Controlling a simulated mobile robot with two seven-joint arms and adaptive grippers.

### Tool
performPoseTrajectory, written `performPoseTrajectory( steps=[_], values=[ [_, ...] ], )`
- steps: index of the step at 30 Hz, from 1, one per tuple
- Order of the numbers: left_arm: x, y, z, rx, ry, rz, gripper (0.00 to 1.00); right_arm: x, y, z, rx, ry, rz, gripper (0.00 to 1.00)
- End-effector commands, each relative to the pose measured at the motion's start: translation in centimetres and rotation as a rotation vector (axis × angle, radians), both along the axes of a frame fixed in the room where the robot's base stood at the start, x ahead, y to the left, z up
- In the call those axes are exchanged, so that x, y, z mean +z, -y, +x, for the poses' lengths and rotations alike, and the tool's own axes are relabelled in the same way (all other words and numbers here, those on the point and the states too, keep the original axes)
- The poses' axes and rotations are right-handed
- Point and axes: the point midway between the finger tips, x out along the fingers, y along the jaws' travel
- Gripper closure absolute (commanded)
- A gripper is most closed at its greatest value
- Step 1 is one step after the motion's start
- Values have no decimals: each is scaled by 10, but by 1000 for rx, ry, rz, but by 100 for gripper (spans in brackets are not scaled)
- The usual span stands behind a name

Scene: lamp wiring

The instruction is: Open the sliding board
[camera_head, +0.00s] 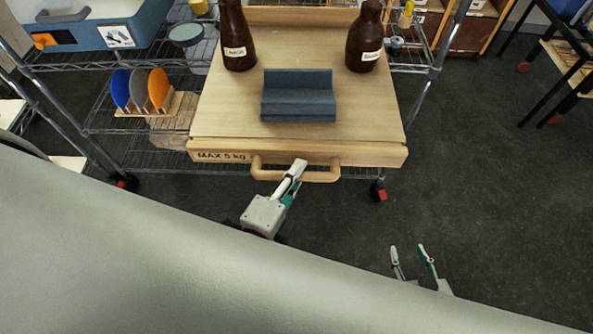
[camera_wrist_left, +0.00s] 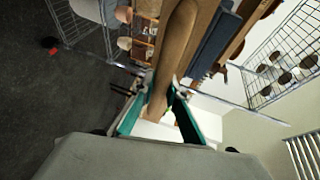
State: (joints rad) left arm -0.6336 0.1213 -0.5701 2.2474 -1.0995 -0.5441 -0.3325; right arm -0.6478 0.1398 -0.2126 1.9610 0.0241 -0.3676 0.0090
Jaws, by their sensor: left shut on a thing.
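The sliding board (camera_head: 220,115) is a light wooden board on a wire shelf, with "MAX 5 kg" on its front edge. Its wooden bar handle (camera_head: 320,176) sticks out at the front. My left gripper (camera_head: 298,168) is shut on the handle near its middle. In the left wrist view the wooden handle (camera_wrist_left: 174,50) runs between the green-lined fingers of my left gripper (camera_wrist_left: 165,95). My right gripper (camera_head: 408,250) is open and empty, below and right of the board, over the floor.
Two brown labelled bottles (camera_head: 237,40) (camera_head: 365,38) and a blue-grey stepped block (camera_head: 298,95) stand on the board. Coloured discs in a wooden rack (camera_head: 145,95) are on the shelf at left. The dark floor (camera_head: 480,170) at right is clear.

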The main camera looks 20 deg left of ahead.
Motion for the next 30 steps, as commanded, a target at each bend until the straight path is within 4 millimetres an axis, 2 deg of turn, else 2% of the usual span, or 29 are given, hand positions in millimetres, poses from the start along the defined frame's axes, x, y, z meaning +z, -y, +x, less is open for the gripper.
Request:
performPoseTrajectory(
  steps=[5,6,7,20,26,30],
  values=[
    [0,0,0,1,0,0,100,0,0,0,0,1,0,60],
    [0,0,0,1,0,0,76,0,0,0,0,1,0,60],
    [0,0,0,1,0,0,68,0,0,0,0,1,0,60],
    [0,-1,-4,1,-1,-1,68,0,1,0,1,1,-3,60],
    [4,-4,-28,0,-4,-1,68,0,1,0,0,0,-1,60],
    [8,-6,-53,0,-5,1,68,0,0,0,0,0,0,60]
  ],
)
